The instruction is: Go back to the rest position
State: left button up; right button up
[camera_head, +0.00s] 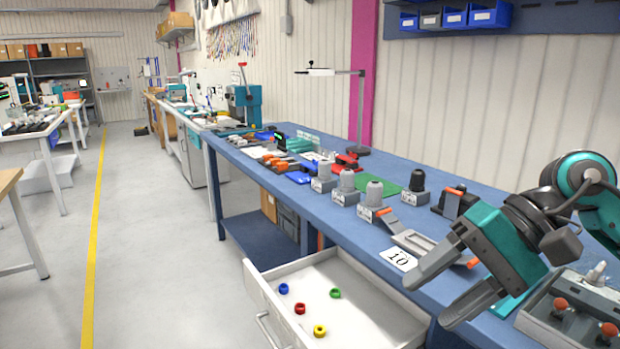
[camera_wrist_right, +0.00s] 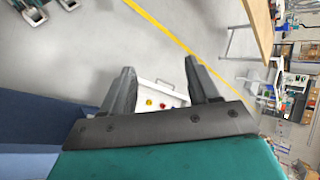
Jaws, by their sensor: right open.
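My right gripper (camera_head: 437,294) is at the lower right of the head view, over the front edge of the blue bench (camera_head: 294,190). Its two fingers are apart with nothing between them. In the right wrist view its fingers (camera_wrist_right: 160,84) also stand apart. Part of the open drawer (camera_wrist_right: 172,93) shows beyond them. My left gripper is not in either view.
The white drawer (camera_head: 378,322) is pulled out below the bench and holds blue, red, green and yellow rings. Grey fixtures (camera_head: 374,192) stand along the bench. A control box (camera_head: 560,318) is at the lower right. The floor (camera_head: 165,250) to the left is clear.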

jog(key=w+a+m+t+y, duration=0.1)
jog(key=a+m+t+y, duration=0.2)
jog(key=a+m+y, duration=1)
jog(key=w+d+f+m+t+h, duration=0.2)
jog(key=d+f+m+t+h, duration=0.35)
jog(key=m, duration=1.15)
jog(key=w+d+f+m+t+h, duration=0.3)
jog(key=f+m+t+h, duration=0.45)
jog(key=m, duration=0.95)
jog(key=s+d+f+m+g+h, duration=0.1)
jog(key=s+f+m+h, duration=0.1)
jog(key=s+f+m, duration=0.2)
jog(key=s+d+f+m+g+h, duration=0.1)
jog(key=s+f+m+g+h, duration=0.1)
jog(key=s+f+m, duration=0.3)
jog(key=s+d+f+m+g+h, duration=0.1)
jog(key=s+f+m+g+h, duration=0.1)
jog(key=f+m, duration=0.7)
notch_tip(320, 180, down, 5)
jog(key=s+h, duration=0.1)
jog(key=s, duration=0.1)
jog(key=shift+s+d+f+m, duration=0.15)
jog(key=shift+s+f+m, duration=0.05)
jog(key=shift+s+m, duration=0.2)
